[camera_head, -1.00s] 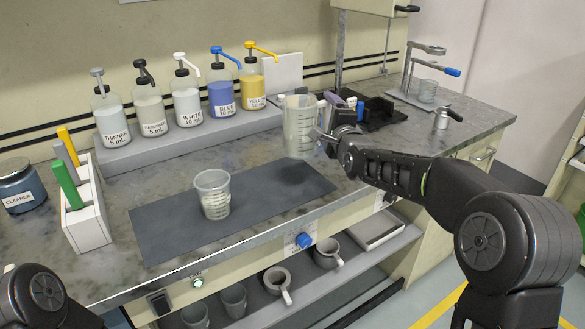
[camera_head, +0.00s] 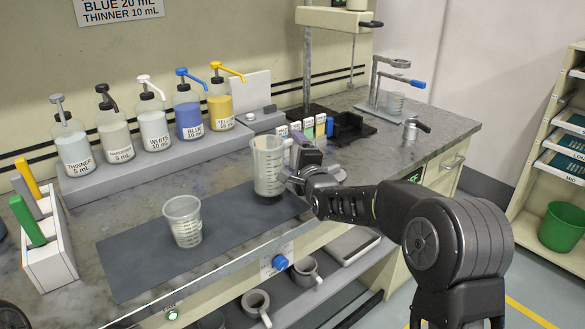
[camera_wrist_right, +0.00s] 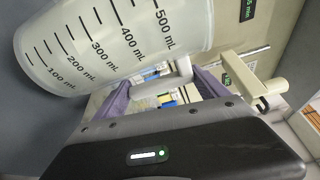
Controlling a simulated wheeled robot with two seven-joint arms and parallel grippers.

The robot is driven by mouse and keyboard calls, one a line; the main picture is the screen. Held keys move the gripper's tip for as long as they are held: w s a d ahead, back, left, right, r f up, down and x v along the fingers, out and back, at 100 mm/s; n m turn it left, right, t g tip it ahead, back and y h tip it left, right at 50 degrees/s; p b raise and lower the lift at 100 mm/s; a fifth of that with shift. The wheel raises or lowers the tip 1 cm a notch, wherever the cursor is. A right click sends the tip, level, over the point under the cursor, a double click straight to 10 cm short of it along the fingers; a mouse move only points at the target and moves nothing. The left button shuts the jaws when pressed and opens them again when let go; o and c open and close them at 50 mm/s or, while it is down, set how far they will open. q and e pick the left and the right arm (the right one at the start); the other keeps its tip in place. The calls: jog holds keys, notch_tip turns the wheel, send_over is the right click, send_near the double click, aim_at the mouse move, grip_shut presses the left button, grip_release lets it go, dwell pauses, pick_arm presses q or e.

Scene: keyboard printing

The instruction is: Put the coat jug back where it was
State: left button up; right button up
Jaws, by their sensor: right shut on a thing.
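The jug (camera_head: 267,165) is a translucent, graduated vessel. My right gripper (camera_head: 292,176) is shut on it at its right side in the head view. The jug is roughly upright over the right part of the dark mat (camera_head: 140,262); I cannot tell whether its base touches the mat. In the right wrist view the jug (camera_wrist_right: 110,42) shows marks from 100 to 500 mL, and its handle (camera_wrist_right: 165,84) is between the purple fingers of the right gripper (camera_wrist_right: 165,92). A second translucent cup (camera_head: 183,222) stands on the mat to the left.
Pump bottles (camera_head: 154,130) stand on a grey riser (camera_head: 105,181) at the back. A white holder (camera_head: 50,262) with coloured handles is at left. Small labelled items (camera_head: 308,130) stand behind the jug. Grey mugs (camera_head: 257,304) sit on the lower shelf.

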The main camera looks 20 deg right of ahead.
jog(key=shift+r, duration=0.1)
notch_tip(320, 180, down, 4)
jog(key=shift+r, duration=0.15)
dwell(0.4)
jog(key=o, duration=1.6)
jog(key=shift+f, duration=0.2)
jog(key=o, duration=0.4)
jog(key=shift+c, duration=0.2)
jog(key=shift+s+r, duration=0.1)
jog(key=shift+r, duration=0.1)
